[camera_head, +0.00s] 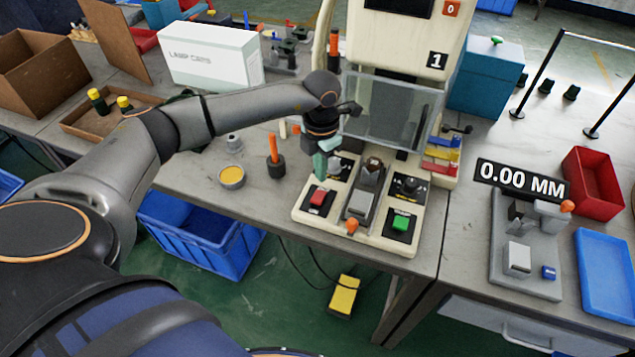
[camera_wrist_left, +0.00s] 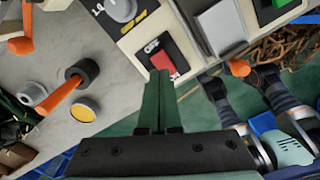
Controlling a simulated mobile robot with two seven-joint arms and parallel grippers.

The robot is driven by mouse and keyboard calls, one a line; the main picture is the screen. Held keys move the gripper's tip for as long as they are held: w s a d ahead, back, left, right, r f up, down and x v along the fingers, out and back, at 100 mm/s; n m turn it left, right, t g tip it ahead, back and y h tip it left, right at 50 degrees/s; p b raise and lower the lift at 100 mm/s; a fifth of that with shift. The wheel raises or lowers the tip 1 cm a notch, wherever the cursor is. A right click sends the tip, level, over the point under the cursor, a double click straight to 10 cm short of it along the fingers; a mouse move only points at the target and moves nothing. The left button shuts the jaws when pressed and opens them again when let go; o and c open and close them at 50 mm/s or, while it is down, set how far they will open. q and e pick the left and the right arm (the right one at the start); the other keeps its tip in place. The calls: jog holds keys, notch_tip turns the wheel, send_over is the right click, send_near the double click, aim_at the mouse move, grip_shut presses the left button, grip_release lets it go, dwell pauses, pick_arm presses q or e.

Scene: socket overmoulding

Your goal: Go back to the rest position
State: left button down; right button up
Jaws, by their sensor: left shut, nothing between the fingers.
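My left gripper (camera_head: 321,165) is above the left part of the machine's cream control base (camera_head: 375,236), close to the red button (camera_head: 318,197). In the left wrist view its two green fingers (camera_wrist_left: 160,76) are together with nothing between them, and the red button (camera_wrist_left: 165,62) shows just past the tips. Whether the fingertips touch the base, I cannot tell. The machine (camera_head: 405,45) stands behind, with a clear guard (camera_head: 393,112) and a sign reading 1. A green button (camera_head: 400,223) is on the base's right side. My right gripper is not in view.
On the table left of the base are an orange-handled tool in a dark holder (camera_head: 276,165) and a round yellow-topped tin (camera_head: 232,177). A white box (camera_head: 211,56) stands behind my left arm. A gauge (camera_head: 527,245) reading 0.00 MM, a red bin (camera_head: 592,184) and a blue tray (camera_head: 606,275) are right.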

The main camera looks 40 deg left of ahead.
pick_arm(q)
jog(key=shift+r+p, duration=0.45)
jog(key=shift+r, duration=0.5)
